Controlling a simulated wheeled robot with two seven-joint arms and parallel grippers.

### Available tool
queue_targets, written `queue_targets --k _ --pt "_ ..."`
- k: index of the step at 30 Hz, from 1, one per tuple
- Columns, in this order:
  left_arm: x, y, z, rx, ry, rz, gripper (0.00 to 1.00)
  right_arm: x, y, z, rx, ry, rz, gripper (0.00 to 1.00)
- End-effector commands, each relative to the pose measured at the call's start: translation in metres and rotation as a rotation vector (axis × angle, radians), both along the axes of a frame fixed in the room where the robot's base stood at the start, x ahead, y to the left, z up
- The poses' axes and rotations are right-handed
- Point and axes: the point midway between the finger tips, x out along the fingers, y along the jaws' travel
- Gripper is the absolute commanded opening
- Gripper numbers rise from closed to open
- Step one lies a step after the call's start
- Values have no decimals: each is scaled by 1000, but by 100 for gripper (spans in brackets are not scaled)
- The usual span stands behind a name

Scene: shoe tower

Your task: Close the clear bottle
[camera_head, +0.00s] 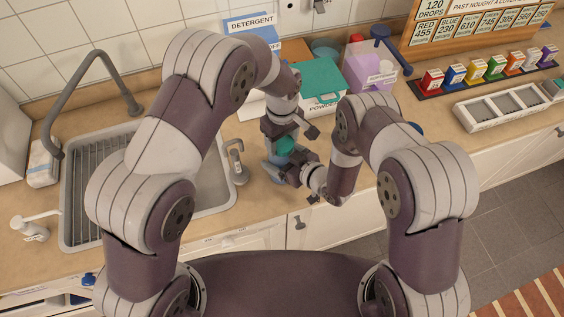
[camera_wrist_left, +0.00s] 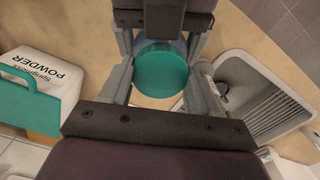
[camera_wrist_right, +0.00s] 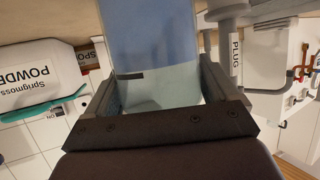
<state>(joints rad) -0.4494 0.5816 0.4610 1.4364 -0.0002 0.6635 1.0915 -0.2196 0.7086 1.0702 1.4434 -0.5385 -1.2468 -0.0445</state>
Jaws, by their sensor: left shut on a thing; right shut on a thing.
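The clear bottle (camera_head: 273,165), bluish and see-through, stands upright at the counter's front, right of the sink. It fills the space between my right gripper's fingers in the right wrist view (camera_wrist_right: 158,55). My right gripper (camera_head: 284,171) is shut on its body from the front right. A round teal cap (camera_head: 285,145) is at the bottle's top and shows face-on in the left wrist view (camera_wrist_left: 161,69). My left gripper (camera_head: 283,136) points down from above and is shut on the cap. Whether the cap sits fully on the neck is hidden by the fingers.
The sink (camera_head: 214,190) with its tall grey tap (camera_head: 62,98) lies left. A white powder box with a teal lid (camera_head: 318,80), a detergent box (camera_head: 250,27) and a purple container (camera_head: 368,72) stand behind. A white tray (camera_head: 503,101) is at right.

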Motion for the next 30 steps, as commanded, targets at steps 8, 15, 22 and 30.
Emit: queue_targets --k 8,15,22,30 --pt "0 0 0 -1 -1 -485 25 0 0 1 1 -2 1 2" --pt "0 0 0 -1 -1 -504 25 0 0 1 1 -2 1 2" --pt "0 0 0 -1 -1 -502 87 0 0 1 1 -2 1 2" --pt "0 0 6 -1 -1 -501 87 0 0 1 1 -2 0 2"
